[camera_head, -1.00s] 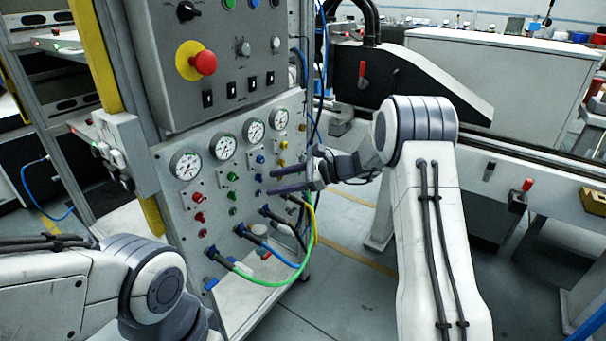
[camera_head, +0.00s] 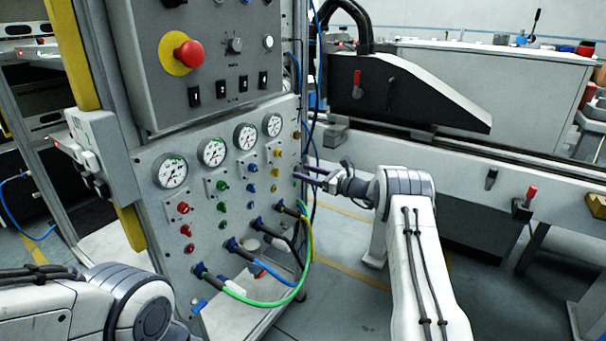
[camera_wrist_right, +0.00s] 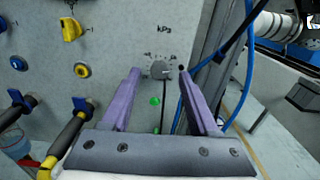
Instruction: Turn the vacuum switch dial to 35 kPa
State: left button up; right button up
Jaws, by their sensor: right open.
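The vacuum switch dial (camera_wrist_right: 160,69) is a small grey round knob on the grey panel, under a "kPa" marking, in the right wrist view. Its pointer setting is too small to read. My right gripper (camera_wrist_right: 159,75) is open, its two purple fingers pointing at the panel with the dial showing between their tips. I cannot tell whether the fingertips touch it. In the head view my right gripper (camera_head: 303,173) is at the panel's right edge, and I cannot make out the dial there. My left gripper is out of view; only my left arm shows.
A yellow knob (camera_wrist_right: 71,28) and hose connectors (camera_wrist_right: 72,126) sit left of the dial; a green light (camera_wrist_right: 155,101) is below it. Blue cables (camera_wrist_right: 236,75) hang close on the right. The head view shows gauges (camera_head: 245,136) and a red emergency button (camera_head: 188,54).

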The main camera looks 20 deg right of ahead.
jog(key=shift+w+a, duration=0.4)
jog(key=shift+w, duration=0.05)
grip_shut()
